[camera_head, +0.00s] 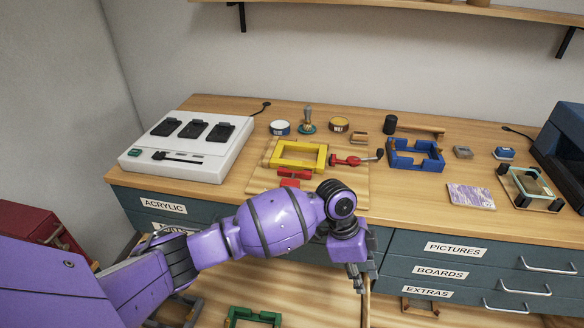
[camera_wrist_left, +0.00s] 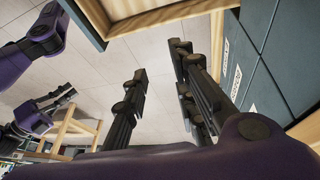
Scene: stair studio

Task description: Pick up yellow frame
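The yellow frame (camera_head: 322,157) lies on a wooden board (camera_head: 352,186) on the workbench. It shows in the head view only, and nothing hides it. My left gripper (camera_head: 357,284) hangs in front of the bench, below the worktop edge, pointing down and well apart from the frame. In the left wrist view the left gripper (camera_wrist_left: 158,62) has its two fingers spread with nothing between them. An arm at the left of the wrist view ends in what looks like my right gripper (camera_wrist_left: 58,104); it is too small to tell its state.
Red clamp parts (camera_head: 293,174) lie against the frame's near side, and a red-handled tool (camera_head: 350,160) lies to its right. A blue frame (camera_head: 416,154) is farther right. A white machine (camera_head: 190,148) stands left. Drawers (camera_head: 455,250) front the bench. A green frame (camera_head: 252,316) is lower down.

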